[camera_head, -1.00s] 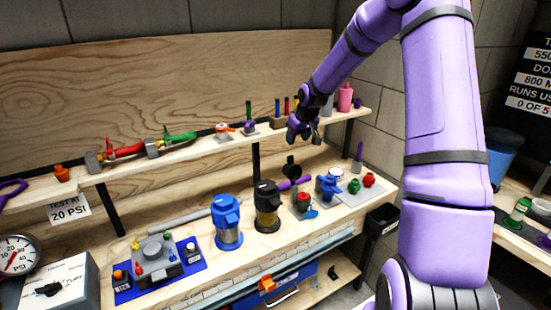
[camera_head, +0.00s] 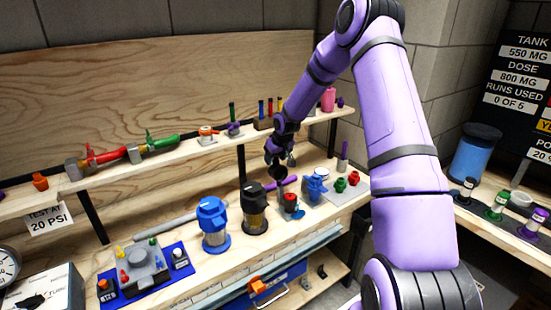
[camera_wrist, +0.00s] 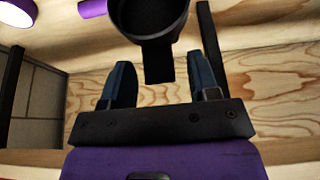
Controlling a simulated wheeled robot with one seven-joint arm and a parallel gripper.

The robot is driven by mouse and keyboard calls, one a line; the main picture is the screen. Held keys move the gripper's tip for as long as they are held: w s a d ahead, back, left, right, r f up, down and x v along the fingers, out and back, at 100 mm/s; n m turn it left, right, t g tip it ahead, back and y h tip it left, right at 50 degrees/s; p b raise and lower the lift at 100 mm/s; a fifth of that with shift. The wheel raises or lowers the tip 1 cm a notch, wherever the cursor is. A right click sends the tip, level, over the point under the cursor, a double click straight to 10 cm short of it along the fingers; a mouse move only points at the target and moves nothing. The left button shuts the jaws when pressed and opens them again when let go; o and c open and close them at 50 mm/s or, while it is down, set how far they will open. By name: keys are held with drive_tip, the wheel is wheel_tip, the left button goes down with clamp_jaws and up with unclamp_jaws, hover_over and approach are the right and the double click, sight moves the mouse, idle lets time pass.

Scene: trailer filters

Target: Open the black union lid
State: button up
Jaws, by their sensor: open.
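A black round part with a short tab (camera_wrist: 158,62), which looks like the union lid, is at the top of the wrist view, its upper edge cut off. In the head view it is a small dark disc (camera_head: 279,173) on a thin stem above the workbench. My gripper (camera_wrist: 160,82) is open, with one blue-grey finger on each side of the tab. I see gaps between the fingers and the tab. In the head view my gripper (camera_head: 281,160) is just above the disc and partly covers it.
A black-topped filter (camera_head: 254,212) and a blue-topped filter (camera_head: 213,225) stand to the left. A red-topped fitting (camera_head: 291,200) and a blue fitting (camera_head: 316,185) are close by. The shelf (camera_head: 215,148) runs behind my gripper. A purple bar (camera_wrist: 92,8) shows in the wrist view.

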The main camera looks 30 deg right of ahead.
sight(277, 167)
drive_tip(key=shift+c, duration=0.2)
clamp_jaws()
drive_tip(key=shift+s+r, duration=0.2)
drive_tip(key=shift+s, duration=1.3)
drive_tip(key=shift+o, duration=0.2)
unclamp_jaws()
drive_tip(key=shift+r, duration=0.1)
drive_tip(key=v, duration=1)
drive_tip(key=shift+s+r, duration=0.2)
drive_tip(key=shift+r, duration=0.05)
